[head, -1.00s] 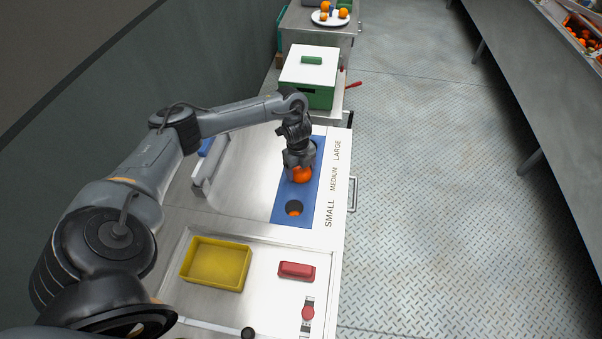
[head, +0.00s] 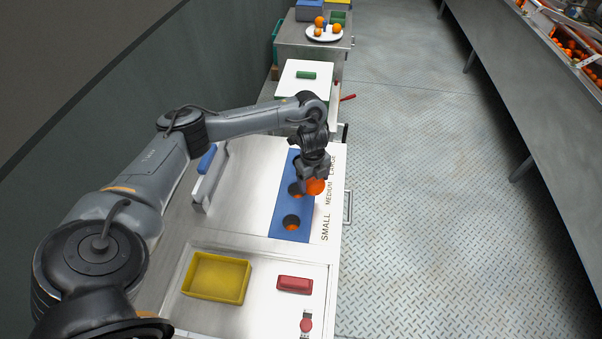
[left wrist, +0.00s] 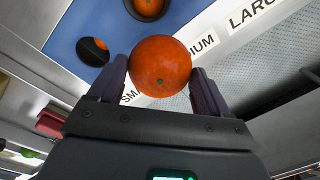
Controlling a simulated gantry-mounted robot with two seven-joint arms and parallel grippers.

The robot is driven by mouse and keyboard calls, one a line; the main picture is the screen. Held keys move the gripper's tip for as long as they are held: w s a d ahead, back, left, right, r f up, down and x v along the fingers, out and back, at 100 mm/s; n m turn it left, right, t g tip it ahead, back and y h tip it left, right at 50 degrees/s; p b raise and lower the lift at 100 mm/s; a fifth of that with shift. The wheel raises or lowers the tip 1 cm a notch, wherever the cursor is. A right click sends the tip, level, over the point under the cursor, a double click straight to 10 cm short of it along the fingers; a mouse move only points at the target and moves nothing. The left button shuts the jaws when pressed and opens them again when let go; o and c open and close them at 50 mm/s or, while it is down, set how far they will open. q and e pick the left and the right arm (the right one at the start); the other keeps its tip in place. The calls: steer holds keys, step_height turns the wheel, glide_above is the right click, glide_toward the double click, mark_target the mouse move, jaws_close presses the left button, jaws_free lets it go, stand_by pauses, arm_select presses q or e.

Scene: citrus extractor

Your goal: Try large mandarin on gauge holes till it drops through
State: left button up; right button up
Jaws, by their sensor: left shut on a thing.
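My left gripper (head: 314,180) is shut on a large orange mandarin (head: 315,187); the fruit also shows between the fingers in the left wrist view (left wrist: 160,66). It is held above the right edge of the blue gauge plate (head: 277,220), beside the MEDIUM label. The large hole is hidden behind the gripper. My right gripper is not in view.
A yellow tray (head: 217,256) and a red block (head: 295,284) lie on the near counter. A white-topped box (head: 303,73) stands beyond the gauge. A plate with oranges (head: 324,35) is farther back. Open floor lies to the right.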

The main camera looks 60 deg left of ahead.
arm_select(q)
steer(key=d+r, duration=0.1)
steer(key=w+d+r+p, duration=0.1)
steer(key=d, duration=0.1)
steer(key=w+d+r, duration=0.1)
steer(key=shift+d+p, duration=0.4)
steer(key=o, duration=1.2)
steer(key=r+p, duration=0.1)
steer(key=r, duration=0.2)
steer(key=r+p, duration=0.2)
steer(key=r, duration=0.2)
steer(key=r+p, duration=0.2)
steer(key=r, duration=0.2)
steer(key=shift+s, duration=0.4)
steer(key=shift+f, duration=0.1)
